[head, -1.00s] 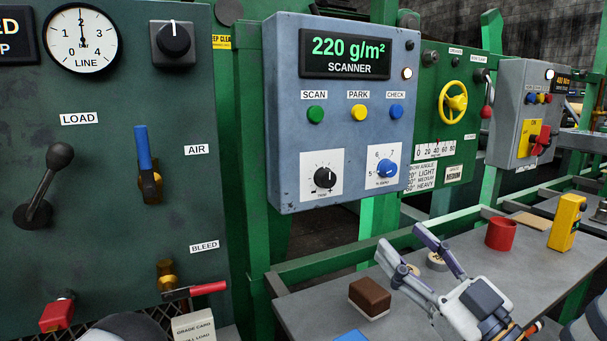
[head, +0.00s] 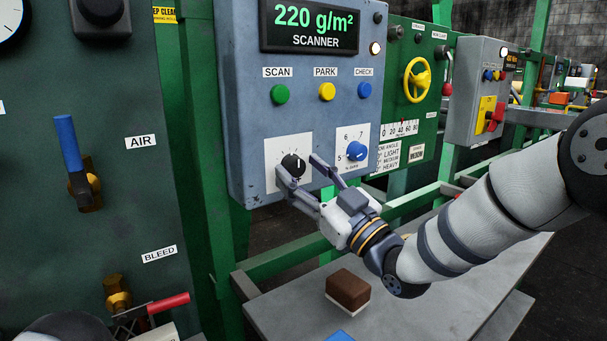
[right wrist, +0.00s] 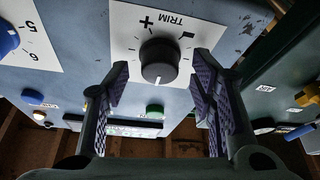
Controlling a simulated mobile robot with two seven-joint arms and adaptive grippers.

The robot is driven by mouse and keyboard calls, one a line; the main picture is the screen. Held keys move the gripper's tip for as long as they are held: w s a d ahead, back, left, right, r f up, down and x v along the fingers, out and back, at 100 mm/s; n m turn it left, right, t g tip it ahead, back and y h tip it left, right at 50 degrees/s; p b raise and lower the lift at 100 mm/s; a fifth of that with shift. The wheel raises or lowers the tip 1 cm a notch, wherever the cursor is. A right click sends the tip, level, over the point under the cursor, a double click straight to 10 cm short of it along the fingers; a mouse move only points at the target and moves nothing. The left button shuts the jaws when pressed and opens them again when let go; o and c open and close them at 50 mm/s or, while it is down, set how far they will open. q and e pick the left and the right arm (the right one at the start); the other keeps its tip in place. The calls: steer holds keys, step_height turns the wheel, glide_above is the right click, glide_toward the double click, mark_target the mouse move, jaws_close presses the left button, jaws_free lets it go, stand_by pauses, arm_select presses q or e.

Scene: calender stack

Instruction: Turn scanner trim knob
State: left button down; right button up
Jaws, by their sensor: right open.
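The black trim knob (head: 293,165) sits on a white plate low on the blue-grey scanner box (head: 240,130). Its display reads 220 g/m². My right gripper (head: 297,168) is open in front of the knob, and its fingers partly cover the plate. In the right wrist view the trim knob (right wrist: 159,62) lies between and beyond the two open fingers (right wrist: 160,85), with the TRIM label and plus and minus marks beside it. A gap shows on both sides of the knob. My left gripper is not in view.
A blue knob (head: 356,151) is just right of the trim plate. Green, yellow and blue buttons (head: 326,91) are above. A grey table (head: 400,315) with a brown block (head: 348,289) lies below. A panel with a blue-handled AIR valve (head: 70,150) stands left.

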steer(key=shift+c, duration=0.2)
steer(key=c, duration=1.1)
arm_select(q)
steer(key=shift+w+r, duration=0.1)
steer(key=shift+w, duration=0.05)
arm_select(e)
steer(key=shift+r+n+g+y, duration=0.1)
steer(key=shift+n+g+y, duration=0.2)
steer(key=shift+n, duration=0.2)
